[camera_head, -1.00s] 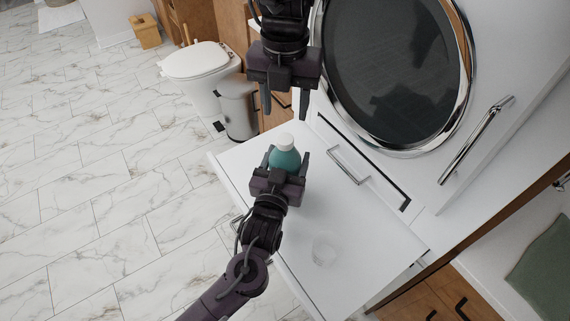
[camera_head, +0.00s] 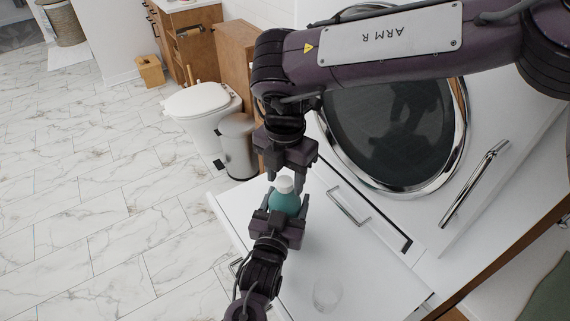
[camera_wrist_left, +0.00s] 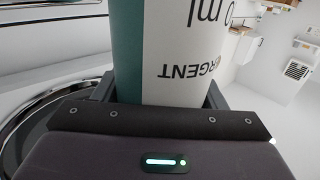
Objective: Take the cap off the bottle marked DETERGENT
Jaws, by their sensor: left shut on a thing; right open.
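The teal DETERGENT bottle (camera_head: 284,203) stands upright over the white pull-out surface (camera_head: 345,262), with its white cap (camera_head: 285,184) on top. In the left wrist view the bottle (camera_wrist_left: 180,50) fills the space between the fingers, and part of its label shows upside down. My left gripper (camera_head: 284,214) is shut around the bottle's body. My right gripper (camera_head: 287,178) is open and points down at the cap, with its fingers close to either side. I cannot tell whether the fingers touch the cap.
A clear cup (camera_head: 327,293) stands on the white surface near its front. The round dark washer door (camera_head: 390,130) and a long metal handle (camera_head: 475,183) are at the right. A bin (camera_head: 238,146) and a toilet (camera_head: 203,110) stand at the left beyond the surface.

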